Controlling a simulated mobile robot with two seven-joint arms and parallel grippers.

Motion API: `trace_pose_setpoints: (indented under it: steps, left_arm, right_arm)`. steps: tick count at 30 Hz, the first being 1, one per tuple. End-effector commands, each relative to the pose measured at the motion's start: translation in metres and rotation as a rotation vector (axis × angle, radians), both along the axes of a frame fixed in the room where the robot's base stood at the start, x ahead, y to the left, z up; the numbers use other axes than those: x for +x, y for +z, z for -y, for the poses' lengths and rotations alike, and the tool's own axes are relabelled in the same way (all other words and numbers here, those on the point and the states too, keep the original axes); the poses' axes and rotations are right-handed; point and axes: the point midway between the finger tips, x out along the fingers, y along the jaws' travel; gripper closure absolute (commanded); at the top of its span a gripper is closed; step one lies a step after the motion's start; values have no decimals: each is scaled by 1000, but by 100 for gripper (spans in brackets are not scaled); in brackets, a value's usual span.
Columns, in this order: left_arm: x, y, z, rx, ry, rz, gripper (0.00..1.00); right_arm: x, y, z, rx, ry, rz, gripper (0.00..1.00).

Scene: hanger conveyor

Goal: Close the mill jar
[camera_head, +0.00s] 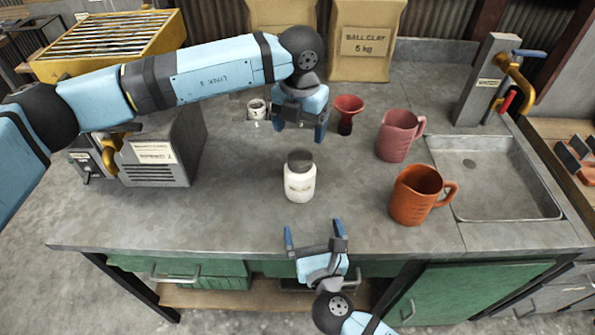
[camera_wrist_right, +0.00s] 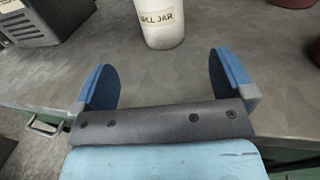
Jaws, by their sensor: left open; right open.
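The mill jar (camera_head: 299,186) is a white, labelled jar standing upright near the middle of the worktop. A dark grey lid (camera_head: 300,157) sits at its mouth; I cannot tell whether it is fully seated. The jar's lower part with its label also shows in the right wrist view (camera_wrist_right: 158,22), beyond the fingers. My left gripper (camera_head: 300,130) is open and empty, pointing down above and slightly behind the lid, apart from it. My right gripper (camera_head: 313,234) is open and empty at the worktop's front edge, in front of the jar, fingers towards it.
An orange jug (camera_head: 414,197) and a pink jug (camera_head: 395,137) stand right of the jar, before the sink (camera_head: 490,175). A red funnel-like cup (camera_head: 347,110) and a small white cup (camera_head: 257,109) stand behind. A grey machine (camera_head: 160,155) is left. Worktop around the jar is clear.

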Motion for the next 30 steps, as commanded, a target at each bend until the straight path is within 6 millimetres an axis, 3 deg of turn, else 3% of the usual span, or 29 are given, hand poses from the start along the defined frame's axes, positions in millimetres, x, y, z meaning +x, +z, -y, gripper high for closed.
trace_pose_setpoints:
  steps: [8,13,30]
  left_arm:
    - [0,0,0,-1,-1,-2,19]
    - [-1,0,0,-2,-1,-2,19]
    - [-1,0,0,-2,-2,-2,19]
  right_arm:
    - [0,0,0,2,0,0,0]
    - [11,0,-2,2,-1,0,0]
    - [112,0,-22,2,-1,0,0]
